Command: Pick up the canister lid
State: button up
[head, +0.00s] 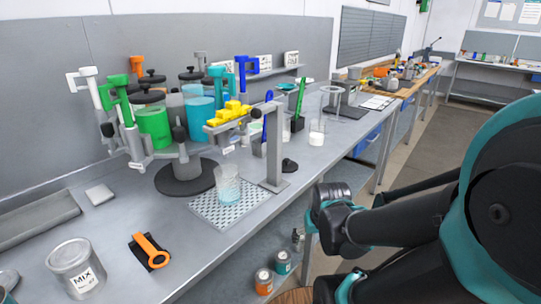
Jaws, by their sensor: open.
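A small dark round lid with a knob (290,165) lies on the grey bench, just right of the foot of a grey stand. It is apart from the stand. Clear canisters with black lids stand in a carousel at the back left, among them a green-filled canister (153,125) and a blue-filled canister (199,112). I cannot tell for sure which lid is the canister lid. My arm reaches in from the right, beside the bench's front edge. No gripper fingers can be made out, and nothing is seen held.
A clear cup (317,132) stands behind the loose lid.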

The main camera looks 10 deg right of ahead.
aim_at(289, 167)
jog(key=i+l+z, duration=0.2)
jog(key=z, duration=0.2)
jog(key=i+l+z, duration=0.1)
jog(key=i+z, duration=0.25)
jog(key=i, duration=0.1)
